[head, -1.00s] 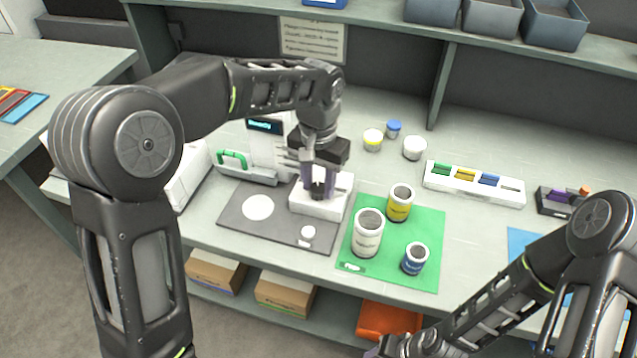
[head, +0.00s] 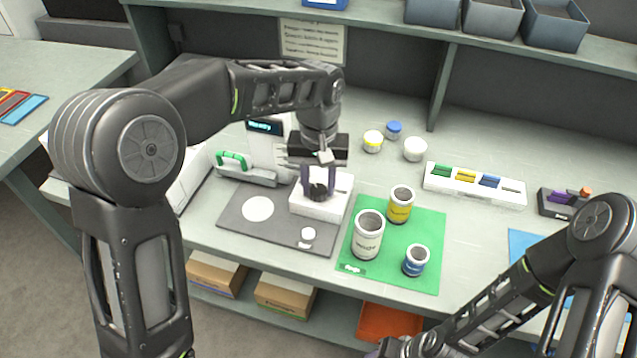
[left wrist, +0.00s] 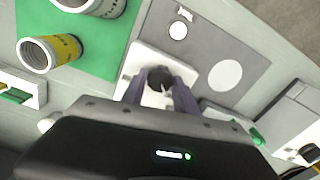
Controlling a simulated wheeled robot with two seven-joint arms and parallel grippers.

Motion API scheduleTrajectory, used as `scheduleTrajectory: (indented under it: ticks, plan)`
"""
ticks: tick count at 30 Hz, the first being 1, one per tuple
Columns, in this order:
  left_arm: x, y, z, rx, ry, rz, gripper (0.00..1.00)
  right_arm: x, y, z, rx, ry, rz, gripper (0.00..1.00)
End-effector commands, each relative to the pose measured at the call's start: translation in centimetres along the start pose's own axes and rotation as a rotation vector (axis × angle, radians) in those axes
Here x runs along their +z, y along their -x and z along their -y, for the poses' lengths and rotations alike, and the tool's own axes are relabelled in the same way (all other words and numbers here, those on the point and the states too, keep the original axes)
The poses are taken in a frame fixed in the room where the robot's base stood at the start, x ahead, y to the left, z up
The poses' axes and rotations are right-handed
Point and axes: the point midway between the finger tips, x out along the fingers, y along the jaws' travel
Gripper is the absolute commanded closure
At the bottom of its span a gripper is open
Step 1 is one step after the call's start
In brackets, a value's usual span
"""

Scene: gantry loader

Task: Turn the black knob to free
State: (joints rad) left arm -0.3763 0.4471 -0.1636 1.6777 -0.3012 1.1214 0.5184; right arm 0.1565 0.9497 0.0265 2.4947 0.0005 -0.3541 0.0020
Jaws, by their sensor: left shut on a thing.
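The black knob (head: 318,191) sits on a white block (head: 318,209) on the dark grey mat, and it also shows in the left wrist view (left wrist: 159,77). My left gripper (head: 319,187) comes down on it from above, with one purple-grey finger on each side of the knob. In the left wrist view the fingers (left wrist: 160,90) close on the knob's sides, and a small pale mark shows on its top. My right arm is at the lower right, and the jaws of its gripper are not clearly visible.
A green mat (head: 432,262) with several cans lies right of the block. A device with a lit display (head: 264,127) and a green-handled part (head: 232,160) stand behind left. Small jars (head: 414,149) and a white tray (head: 506,196) are farther back right.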

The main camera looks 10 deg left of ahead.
Motion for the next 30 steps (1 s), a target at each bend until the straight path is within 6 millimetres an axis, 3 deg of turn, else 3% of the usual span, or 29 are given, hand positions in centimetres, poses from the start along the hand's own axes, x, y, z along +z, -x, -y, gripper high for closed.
scheduleTrajectory:
  ticks: [2, 3, 10, 20, 30]
  plan:
    - [-0.1, 0.1, 0.0, 0.002, 0.002, -0.003, 1.00, 0.0, 0.0, 0.0, 0.000, 0.000, 0.000, 0.64]
    - [-0.1, 0.1, 0.0, 0.002, 0.002, -0.003, 0.62, 0.0, 0.0, 0.0, 0.000, 0.000, 0.000, 0.64]
    - [-0.1, 0.1, 0.0, 0.001, 0.001, -0.002, 0.43, 0.0, 0.0, 0.0, 0.000, 0.000, 0.000, 0.64]
    - [-0.1, 0.3, 0.0, 0.001, 0.000, -0.002, 0.43, 0.0, 0.0, 0.0, 0.000, 0.000, 0.000, 0.64]
    - [-0.1, 4.9, 0.0, 0.003, 0.001, -0.005, 0.43, 0.0, -0.4, -0.1, -0.001, 0.001, -0.001, 0.64]
